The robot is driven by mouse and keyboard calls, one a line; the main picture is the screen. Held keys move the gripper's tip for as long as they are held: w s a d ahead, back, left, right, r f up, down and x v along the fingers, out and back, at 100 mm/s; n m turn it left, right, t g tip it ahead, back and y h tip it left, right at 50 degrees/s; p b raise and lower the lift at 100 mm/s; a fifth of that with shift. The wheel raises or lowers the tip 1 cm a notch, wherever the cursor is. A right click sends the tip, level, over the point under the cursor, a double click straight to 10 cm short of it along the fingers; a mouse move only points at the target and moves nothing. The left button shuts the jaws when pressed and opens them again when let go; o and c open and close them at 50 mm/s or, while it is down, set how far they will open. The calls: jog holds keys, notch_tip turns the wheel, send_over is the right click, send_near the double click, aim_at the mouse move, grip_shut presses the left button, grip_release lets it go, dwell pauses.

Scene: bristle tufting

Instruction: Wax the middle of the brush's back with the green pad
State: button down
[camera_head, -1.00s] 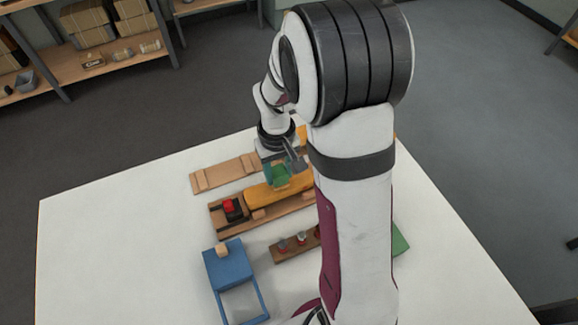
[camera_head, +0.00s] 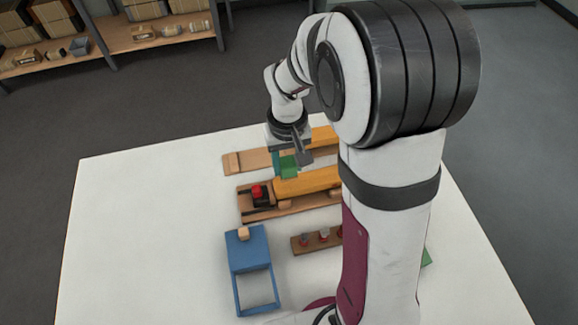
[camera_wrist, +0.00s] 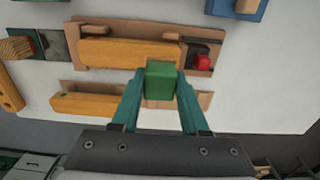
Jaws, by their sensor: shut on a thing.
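My gripper (camera_wrist: 159,88) is shut on the green pad (camera_wrist: 160,80), held between teal fingers. The pad also shows in the head view (camera_head: 289,165). A long orange-yellow wooden bar, apparently the brush (camera_wrist: 118,52), lies in a wooden holder (camera_wrist: 200,31) beside a red knob (camera_wrist: 202,62). In the head view the brush (camera_head: 305,182) is partly hidden by my arm. In the wrist view the pad overlaps the near edge of the brush toward its knob end. It appears raised; I cannot tell its height. No bristles are visible.
A second orange bar (camera_wrist: 85,103) lies on a wooden rail (camera_head: 242,161) behind the holder. A blue box-and-frame fixture (camera_head: 248,251) with a small wooden block stands in front. A brown rack (camera_head: 305,244) holds small pegs. The table's left side is clear.

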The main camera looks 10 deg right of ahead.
aim_at(288, 163)
jog(key=shift+r, duration=1.9)
jog(key=shift+f, duration=0.1)
